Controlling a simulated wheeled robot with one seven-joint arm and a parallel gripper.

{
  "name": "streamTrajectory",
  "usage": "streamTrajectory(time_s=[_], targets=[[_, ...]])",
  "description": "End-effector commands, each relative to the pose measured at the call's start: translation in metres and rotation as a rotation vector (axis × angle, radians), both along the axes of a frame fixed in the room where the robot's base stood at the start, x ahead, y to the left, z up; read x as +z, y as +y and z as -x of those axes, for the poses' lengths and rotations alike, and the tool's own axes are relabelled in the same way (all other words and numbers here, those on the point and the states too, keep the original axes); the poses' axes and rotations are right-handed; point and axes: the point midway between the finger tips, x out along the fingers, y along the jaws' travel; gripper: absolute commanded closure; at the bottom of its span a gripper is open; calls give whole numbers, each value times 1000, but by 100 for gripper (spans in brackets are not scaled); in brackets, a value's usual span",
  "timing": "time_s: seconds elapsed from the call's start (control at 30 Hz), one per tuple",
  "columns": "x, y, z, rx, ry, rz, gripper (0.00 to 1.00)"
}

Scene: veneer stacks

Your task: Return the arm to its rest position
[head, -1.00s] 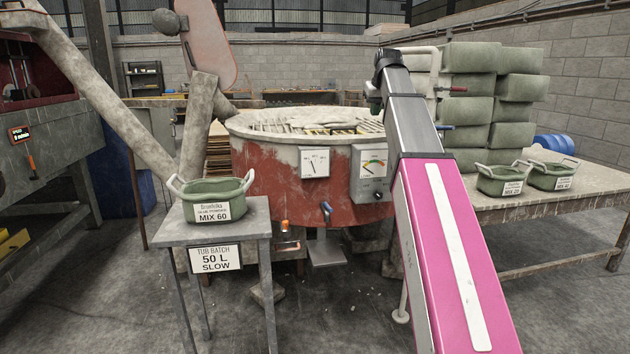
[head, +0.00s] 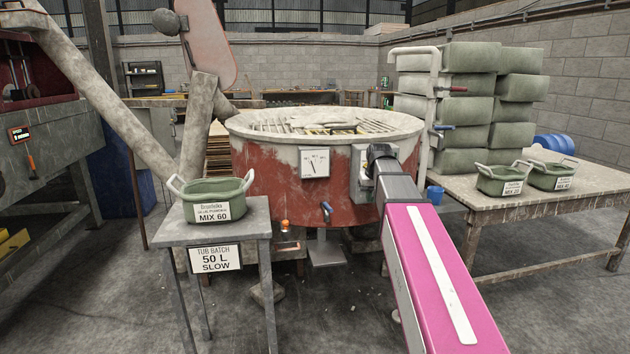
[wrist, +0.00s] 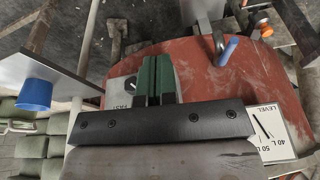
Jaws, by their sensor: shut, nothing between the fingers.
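My gripper (wrist: 157,80) shows in the wrist view as two dark green fingers pressed together with nothing between them. It is in front of the red mixer tub's side, over part of a small dial plate (wrist: 128,92). In the head view my pink and grey arm reaches up from the lower right toward the red tub (head: 275,180). The arm's dark end joint covers part of the grey control box (head: 359,168); the fingers are hidden there.
A green bucket labelled MIX 60 (head: 214,206) stands on a small table (head: 215,235) at left. Two more green buckets (head: 500,181) (head: 553,177) stand on the right bench (head: 490,207). Green blocks (head: 467,110) are stacked behind. A blue valve handle (wrist: 228,50) is near my fingers.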

Motion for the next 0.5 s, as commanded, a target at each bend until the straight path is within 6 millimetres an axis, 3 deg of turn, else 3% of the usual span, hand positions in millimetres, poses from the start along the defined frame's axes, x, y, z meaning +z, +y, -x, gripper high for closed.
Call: streamTrajectory(time_s=[0.03, 0.1, 0.5], targets=[[-23, 1, 14, -5, 17, 1, 100], [-50, 2, 26, -12, 38, 3, 100], [-189, 5, 114, -56, 150, 18, 100]])
